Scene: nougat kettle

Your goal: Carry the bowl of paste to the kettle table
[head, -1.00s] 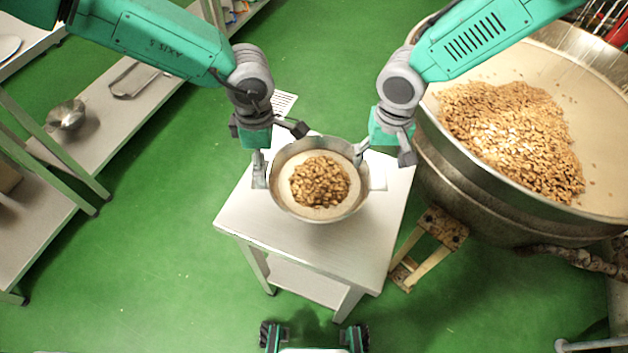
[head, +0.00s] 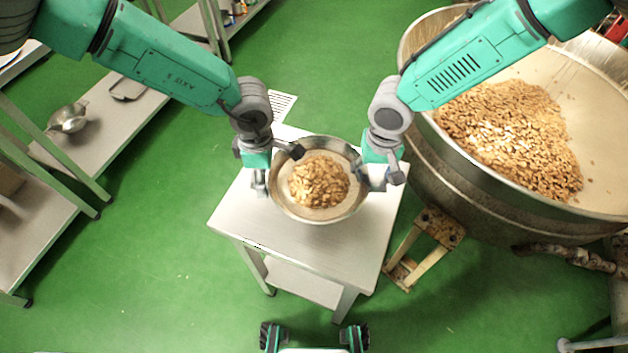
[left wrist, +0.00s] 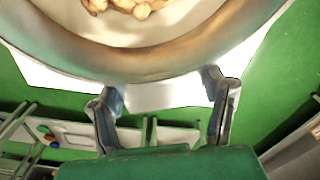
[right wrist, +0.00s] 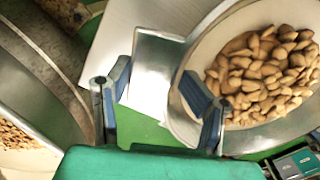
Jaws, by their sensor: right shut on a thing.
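The metal bowl (head: 285,203) holds pale paste (head: 340,207) with a heap of brown nuts on top. It is upright on or just over a small white table (head: 300,240); any gap is hard to see. My right gripper (head: 376,182) is shut on the bowl's right-hand tab, which lies between the fingers in the right wrist view (right wrist: 158,95). My left gripper (head: 260,183) is at the bowl's left side. In the left wrist view its fingers (left wrist: 165,105) stand apart on either side of the left tab (left wrist: 163,94).
A large kettle (head: 450,180) full of nuts and pale mass stands close on the right, a wooden stool (head: 425,250) below it. Shelving with a metal bowl (head: 68,118) is at the left. Green floor (head: 150,240) is clear between.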

